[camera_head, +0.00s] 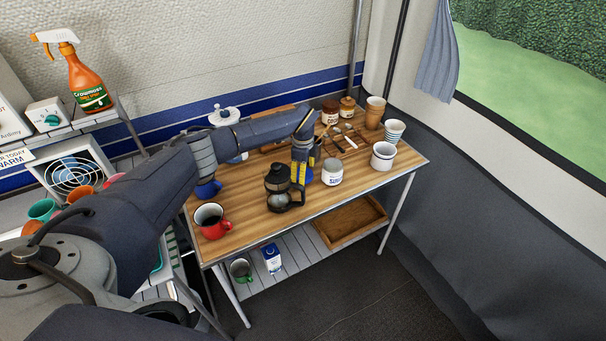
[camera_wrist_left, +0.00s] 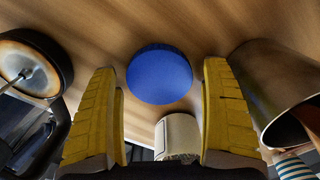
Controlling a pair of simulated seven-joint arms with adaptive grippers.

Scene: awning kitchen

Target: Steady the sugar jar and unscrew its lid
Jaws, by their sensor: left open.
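The sugar jar (camera_head: 332,175) stands upright on the wooden table, white with dark blue lettering. Its top looks pale, and no blue lid shows on it. A round blue disc, like a lid (camera_wrist_left: 160,75), lies on the wood in the left wrist view, ahead of and between my fingers. A pale cylinder (camera_wrist_left: 177,134), apparently the jar, stands below it in that view, with a grainy end. My left gripper (camera_head: 301,194) is open, just left of the jar, pointing down; its yellow fingers (camera_wrist_left: 160,110) hold nothing. My right gripper is out of view.
A black coffee pot (camera_head: 279,186) stands close left of the gripper. A metal cylinder (camera_wrist_left: 280,85) is close to the right finger in the wrist view. A white mug (camera_head: 383,156) and striped cup (camera_head: 395,130) stand right; a red mug (camera_head: 211,222) stands at front left.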

